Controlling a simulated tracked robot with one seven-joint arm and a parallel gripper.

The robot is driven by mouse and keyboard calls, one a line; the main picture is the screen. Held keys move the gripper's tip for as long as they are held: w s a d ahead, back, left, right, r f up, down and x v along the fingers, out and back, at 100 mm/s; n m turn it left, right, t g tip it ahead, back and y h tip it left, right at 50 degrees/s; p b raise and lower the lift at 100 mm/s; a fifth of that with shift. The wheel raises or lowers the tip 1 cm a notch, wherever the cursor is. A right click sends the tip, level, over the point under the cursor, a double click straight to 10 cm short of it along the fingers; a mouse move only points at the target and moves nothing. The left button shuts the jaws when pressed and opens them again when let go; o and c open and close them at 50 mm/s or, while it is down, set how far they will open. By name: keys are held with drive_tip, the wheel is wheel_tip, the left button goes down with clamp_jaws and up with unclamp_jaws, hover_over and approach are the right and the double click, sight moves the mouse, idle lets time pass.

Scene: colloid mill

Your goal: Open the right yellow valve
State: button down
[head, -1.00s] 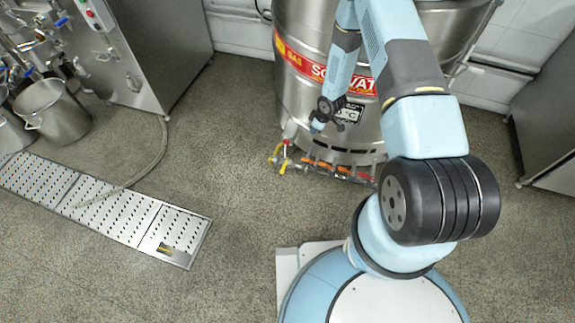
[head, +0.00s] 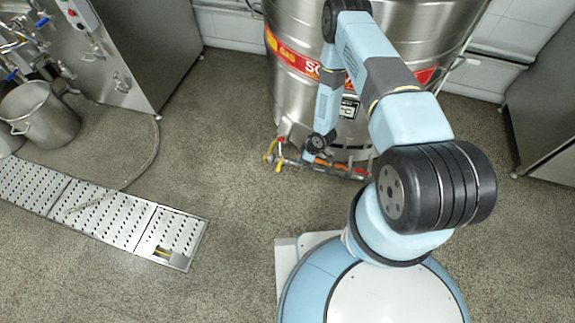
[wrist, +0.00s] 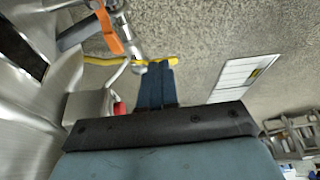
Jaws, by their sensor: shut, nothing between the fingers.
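Yellow valve handles (head: 268,157) sit at the left end of a low pipe at the foot of the steel tank. In the wrist view, a yellow handle (wrist: 172,61) lies right at my fingertips, with a further yellow piece (wrist: 100,61) to its left. I cannot tell whether these are one handle or two. My gripper (wrist: 157,66) has its blue fingers together and empty, with the tips at or against the yellow handle; contact is unclear. In the head view, my gripper (head: 308,158) is low beside the pipe, right of the yellow handles, and partly hidden.
The steel tank (head: 300,95) stands directly behind the pipe. An orange handle (wrist: 108,32) and a red part (wrist: 119,108) are close to my gripper. A floor drain grate (head: 120,222) lies left, with a steel pot (head: 45,118) beyond it. Open floor surrounds my base.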

sight(279, 167)
drive_tip(key=w+a+f, duration=0.2)
drive_tip(key=a+f, duration=0.5)
drive_tip(key=f, duration=0.2)
drive_tip(key=shift+w+a, duration=0.15)
drive_tip(key=shift+a, duration=0.05)
drive_tip(key=shift+f, duration=0.1)
idle(0.6)
